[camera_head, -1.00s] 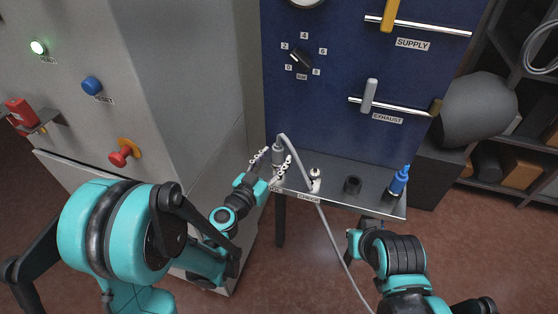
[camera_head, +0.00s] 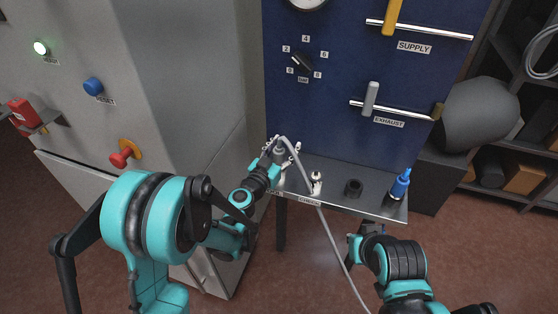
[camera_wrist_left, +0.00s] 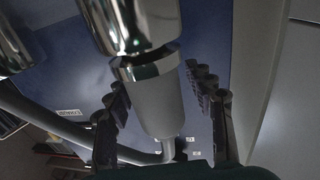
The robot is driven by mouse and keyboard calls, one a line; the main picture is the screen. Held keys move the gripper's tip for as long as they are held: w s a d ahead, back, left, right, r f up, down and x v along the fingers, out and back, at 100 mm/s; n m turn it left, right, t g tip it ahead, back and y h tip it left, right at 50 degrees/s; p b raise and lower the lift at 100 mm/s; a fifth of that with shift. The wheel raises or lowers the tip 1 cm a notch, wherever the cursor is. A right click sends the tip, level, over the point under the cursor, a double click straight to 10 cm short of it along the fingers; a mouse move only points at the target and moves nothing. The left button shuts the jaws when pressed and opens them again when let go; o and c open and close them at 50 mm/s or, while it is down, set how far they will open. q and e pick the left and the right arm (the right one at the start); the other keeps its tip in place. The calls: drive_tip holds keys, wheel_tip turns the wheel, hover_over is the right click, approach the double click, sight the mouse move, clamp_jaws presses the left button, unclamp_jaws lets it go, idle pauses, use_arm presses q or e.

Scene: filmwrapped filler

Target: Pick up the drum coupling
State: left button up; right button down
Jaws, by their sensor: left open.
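The drum coupling, as far as I can tell, is the grey fitting on the grey hose (camera_head: 330,238) at the left end of the shelf. In the left wrist view its pale grey body (camera_wrist_left: 157,103) stands between my fingers, in line with a chrome piece (camera_wrist_left: 140,25). My left gripper (camera_head: 284,150) is open at the coupling, and its fingers partly hide it in the head view. In the left wrist view the gripper (camera_wrist_left: 162,100) has one finger on each side, with gaps showing.
The narrow shelf (camera_head: 333,188) also holds a small silver-and-black fitting (camera_head: 316,183), a black ring-like piece (camera_head: 353,188) and a blue fitting (camera_head: 400,184). The blue panel (camera_head: 340,130) rises behind, and a grey cabinet (camera_head: 190,80) stands close on the left. The hose hangs in front.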

use_arm(q)
clamp_jaws()
drive_tip(key=shift+r, duration=0.1)
